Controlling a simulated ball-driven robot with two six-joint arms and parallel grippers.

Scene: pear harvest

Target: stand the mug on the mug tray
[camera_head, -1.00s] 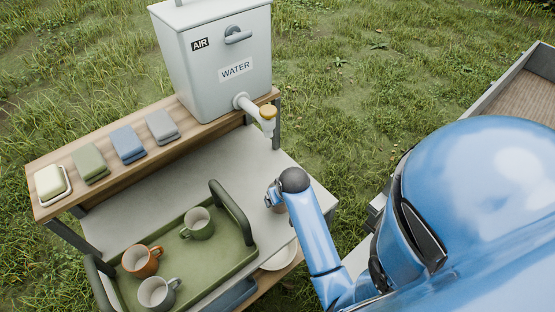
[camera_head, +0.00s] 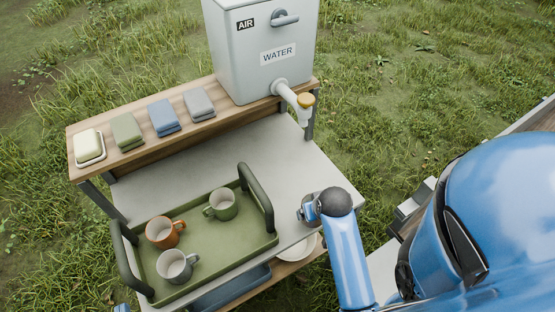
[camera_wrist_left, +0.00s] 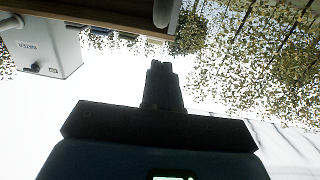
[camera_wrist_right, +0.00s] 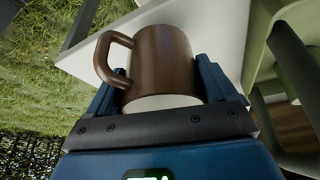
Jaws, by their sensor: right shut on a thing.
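The brown mug (camera_wrist_right: 160,62) is between the fingers of my right gripper (camera_wrist_right: 160,85) in the right wrist view, its handle to the left. In the head view my right gripper (camera_head: 310,210) is over the right part of the grey table, and its own wrist mostly hides the mug. The green mug tray (camera_head: 205,263) is to its left, with an orange mug (camera_head: 162,235), a grey mug (camera_head: 176,267) and a green mug (camera_head: 221,204) on it. My left gripper (camera_wrist_left: 161,66) has its fingers together and empty in the left wrist view.
The tray has a raised handle (camera_head: 258,195) on its right, between tray and right gripper. A water tank (camera_head: 262,60) with a tap (camera_head: 300,100) stands on the wooden shelf, beside folded cloths (camera_head: 163,117) and soap (camera_head: 88,145).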

